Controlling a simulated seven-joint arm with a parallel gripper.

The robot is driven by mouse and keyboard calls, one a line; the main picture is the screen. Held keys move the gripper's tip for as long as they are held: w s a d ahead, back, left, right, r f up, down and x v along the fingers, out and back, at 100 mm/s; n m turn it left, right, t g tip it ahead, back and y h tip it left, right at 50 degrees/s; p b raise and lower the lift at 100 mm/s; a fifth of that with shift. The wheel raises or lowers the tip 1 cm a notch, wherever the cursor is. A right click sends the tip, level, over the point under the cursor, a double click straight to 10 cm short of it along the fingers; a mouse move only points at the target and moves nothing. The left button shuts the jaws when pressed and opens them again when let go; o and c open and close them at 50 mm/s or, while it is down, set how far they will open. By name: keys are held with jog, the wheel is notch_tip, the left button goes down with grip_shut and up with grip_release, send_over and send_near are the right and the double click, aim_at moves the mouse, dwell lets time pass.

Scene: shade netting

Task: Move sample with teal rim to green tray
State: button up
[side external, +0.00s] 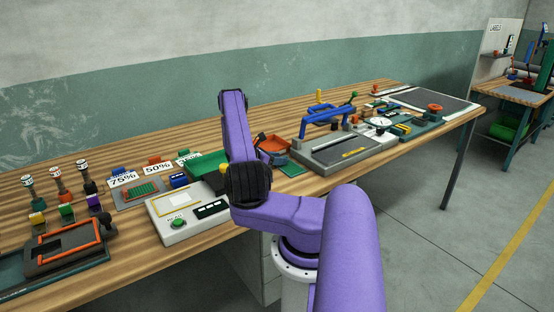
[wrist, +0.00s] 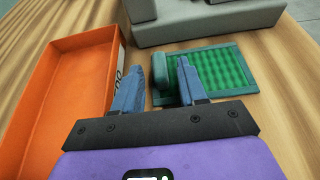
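The sample with the teal rim (wrist: 215,70) is a flat green mesh with a raised teal bar along its left side. It lies on the wooden table and also shows in the side view (side external: 291,169), partly hidden by my arm. My gripper (wrist: 160,72) is open and empty, with its blue fingers apart on either side of the raised bar in the wrist view. I cannot tell how far above the bar the fingertips are. The green tray (side external: 207,164) is left of my arm in the side view, partly hidden behind it.
An orange tray (wrist: 68,85) stands just left of the gripper; it also shows in the side view (side external: 273,144). A grey fixture (wrist: 205,22) is close beyond the sample. A white scale-like device (side external: 187,213) sits at the left of my arm.

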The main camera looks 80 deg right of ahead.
jog(key=shift+r, duration=0.1)
jog(key=v, duration=0.6)
jog(key=shift+w+a+r, duration=0.1)
jog(key=shift+w+r, duration=0.05)
jog(key=shift+w, duration=0.05)
jog(key=shift+o, duration=1)
jog(key=shift+w+a+r, duration=0.15)
jog(key=shift+w+a, duration=0.15)
jog(key=shift+a, duration=0.1)
jog(key=shift+r, duration=0.1)
